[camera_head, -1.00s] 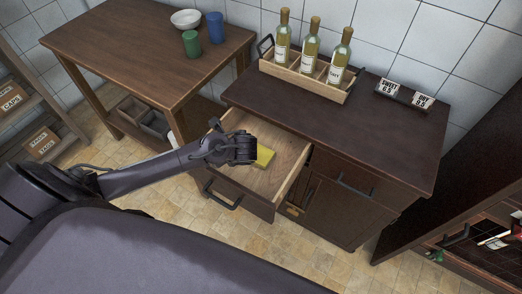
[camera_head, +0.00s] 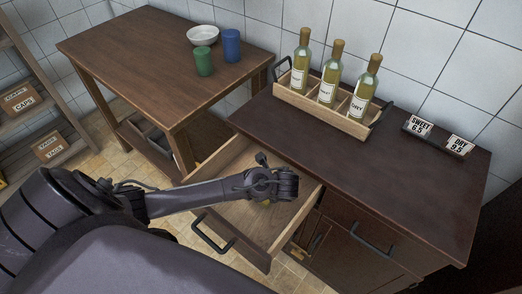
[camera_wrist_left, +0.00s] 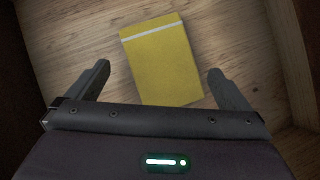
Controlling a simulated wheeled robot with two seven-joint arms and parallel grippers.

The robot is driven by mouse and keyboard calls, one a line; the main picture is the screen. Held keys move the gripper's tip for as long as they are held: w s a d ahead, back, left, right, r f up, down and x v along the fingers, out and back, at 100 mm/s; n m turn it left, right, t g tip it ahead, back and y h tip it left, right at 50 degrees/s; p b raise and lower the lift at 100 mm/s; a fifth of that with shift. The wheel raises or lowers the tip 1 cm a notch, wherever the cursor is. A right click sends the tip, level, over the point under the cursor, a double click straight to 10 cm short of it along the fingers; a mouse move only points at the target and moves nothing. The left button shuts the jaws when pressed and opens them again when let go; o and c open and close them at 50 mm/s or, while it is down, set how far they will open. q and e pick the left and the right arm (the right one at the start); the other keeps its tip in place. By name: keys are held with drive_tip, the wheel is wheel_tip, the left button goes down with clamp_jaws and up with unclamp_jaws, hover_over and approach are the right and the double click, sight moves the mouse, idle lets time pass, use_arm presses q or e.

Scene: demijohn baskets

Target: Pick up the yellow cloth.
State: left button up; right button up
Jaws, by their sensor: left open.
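The yellow cloth (camera_wrist_left: 162,65) lies flat and folded on the wooden drawer floor, with a pale stripe near one end. My left gripper (camera_wrist_left: 158,85) is open above it, one finger to each side of the cloth's near part, and holds nothing. In the head view my left gripper (camera_head: 272,190) is over the open drawer (camera_head: 232,162) and hides most or all of the cloth. My right gripper is in neither view.
The drawer walls surround the gripper; the drawer's front has a dark handle (camera_head: 213,232). The dark cabinet top (camera_head: 400,165) holds a wooden crate (camera_head: 330,111) of three bottles and price signs (camera_head: 437,135). A brown table (camera_head: 140,60) with a bowl and two cups stands left.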

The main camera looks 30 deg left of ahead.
use_arm(q)
drive_tip(key=x, duration=0.2)
drive_tip(key=shift+w+a+f, duration=0.1)
drive_tip(key=shift+w+f, duration=0.1)
drive_tip(key=shift+w+a+f, duration=0.1)
drive_tip(key=shift+f, duration=0.15)
drive_tip(key=c, duration=0.7)
drive_tip(key=shift+o, duration=0.2)
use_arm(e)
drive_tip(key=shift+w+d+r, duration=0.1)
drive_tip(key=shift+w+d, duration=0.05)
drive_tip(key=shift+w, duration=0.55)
use_arm(q)
drive_tip(key=shift+r, duration=0.15)
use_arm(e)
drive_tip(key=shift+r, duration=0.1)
